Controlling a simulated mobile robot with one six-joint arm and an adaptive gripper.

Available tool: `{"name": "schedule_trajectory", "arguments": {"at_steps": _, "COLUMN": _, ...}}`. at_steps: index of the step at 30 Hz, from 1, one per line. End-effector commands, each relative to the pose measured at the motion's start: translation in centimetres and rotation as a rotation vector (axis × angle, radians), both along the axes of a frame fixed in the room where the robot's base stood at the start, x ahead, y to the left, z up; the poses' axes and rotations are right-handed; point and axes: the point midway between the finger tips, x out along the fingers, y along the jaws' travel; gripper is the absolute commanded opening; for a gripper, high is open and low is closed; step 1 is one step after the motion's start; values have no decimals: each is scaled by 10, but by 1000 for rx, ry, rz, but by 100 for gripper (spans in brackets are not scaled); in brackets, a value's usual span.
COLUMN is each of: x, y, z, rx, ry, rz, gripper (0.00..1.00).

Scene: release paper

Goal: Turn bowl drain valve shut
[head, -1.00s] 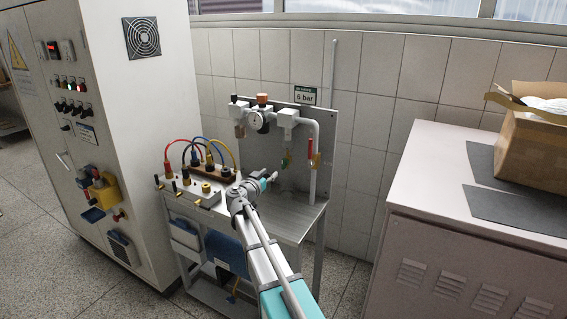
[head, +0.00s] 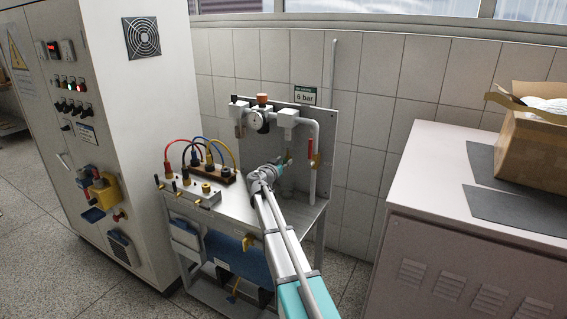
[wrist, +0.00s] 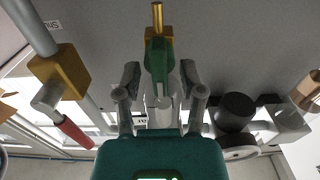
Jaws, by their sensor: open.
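The bowl drain valve shows in the wrist view as a green lever (wrist: 159,58) beside a brass-coloured body (wrist: 157,31). My gripper (wrist: 160,75) is open, with one finger on each side of the green lever. Gaps show between the lever and both fingers. A pale, rounded part lies below the lever in the wrist view, between the fingers. In the head view my gripper (head: 279,165) is at the panel's lower middle, and a small green and yellow bit of the valve (head: 288,156) shows just beyond it. My arm hides part of the area.
A red-handled valve (head: 313,160) on a white pipe is right of my gripper in the head view. A pressure gauge (head: 256,121) hangs above. A terminal box with coloured leads (head: 200,192) sits on the bench, left. A cabinet with a cardboard box (head: 530,150) stands right.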

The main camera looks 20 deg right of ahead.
Motion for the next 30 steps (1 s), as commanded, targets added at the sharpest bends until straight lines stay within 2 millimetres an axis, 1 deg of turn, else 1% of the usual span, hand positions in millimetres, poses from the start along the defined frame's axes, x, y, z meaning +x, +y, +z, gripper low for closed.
{"name": "schedule_trajectory", "arguments": {"at_steps": 7, "x": 0, "y": 0, "z": 0, "rx": 0, "ry": 0, "rz": 0, "gripper": 51}}
{"name": "schedule_trajectory", "arguments": {"at_steps": 8, "x": 0, "y": 0, "z": 0, "rx": 0, "ry": 0, "rz": 0, "gripper": 50}}
{"name": "schedule_trajectory", "arguments": {"at_steps": 12, "x": 0, "y": 0, "z": 0, "rx": 0, "ry": 0, "rz": 0, "gripper": 24}}
{"name": "schedule_trajectory", "arguments": {"at_steps": 16, "x": 0, "y": 0, "z": 0, "rx": 0, "ry": 0, "rz": 0, "gripper": 0}}
{"name": "schedule_trajectory", "arguments": {"at_steps": 25, "x": 0, "y": 0, "z": 0, "rx": -7, "ry": 9, "rz": -1, "gripper": 0}}
{"name": "schedule_trajectory", "arguments": {"at_steps": 30, "x": 0, "y": 0, "z": 0, "rx": -33, "ry": 43, "rz": -1, "gripper": 0}}
